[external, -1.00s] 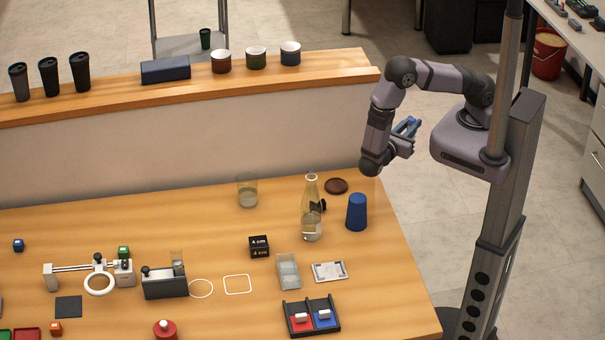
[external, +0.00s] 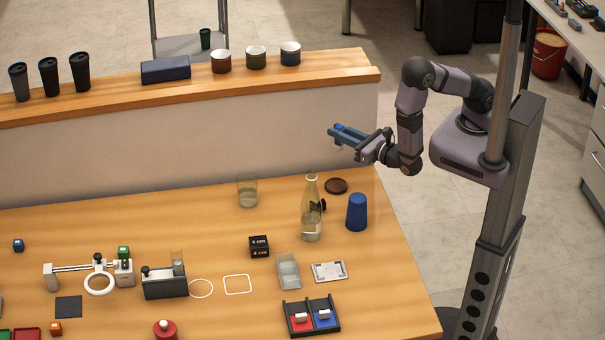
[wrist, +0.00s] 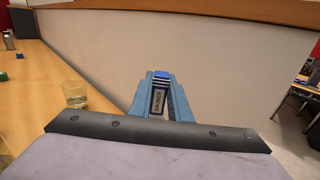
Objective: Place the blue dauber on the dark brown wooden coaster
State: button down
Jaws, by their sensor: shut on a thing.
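My gripper (external: 343,135) is raised above the back right of the table, fingers pointing left in the external view. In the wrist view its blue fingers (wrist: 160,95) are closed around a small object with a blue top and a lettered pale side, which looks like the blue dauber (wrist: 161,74). The fingers hide much of it. The dark brown round coaster (external: 336,186) lies bare on the table, lower than my gripper, near the back right edge.
A glass flask (external: 311,215) stands just in front and left of the coaster, and a blue cup (external: 357,212) just in front and right. A glass beaker (external: 247,190) stands further left. A partition with a wooden ledge (external: 200,88) runs behind the table.

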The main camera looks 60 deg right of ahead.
jog(key=a+y, duration=0.1)
jog(key=a, duration=0.1)
jog(key=p, duration=0.1)
send_over(336, 184)
notch_tip(336, 184, down, 7)
jog(key=shift+n, duration=0.4)
jog(key=shift+f, duration=0.1)
jog(key=shift+f+p, duration=0.7)
jog(key=shift+f, duration=1.05)
jog(key=shift+f, duration=0.15)
jog(key=shift+f+b, duration=0.35)
jog(key=shift+b, duration=0.2)
jog(key=shift+f, duration=0.15)
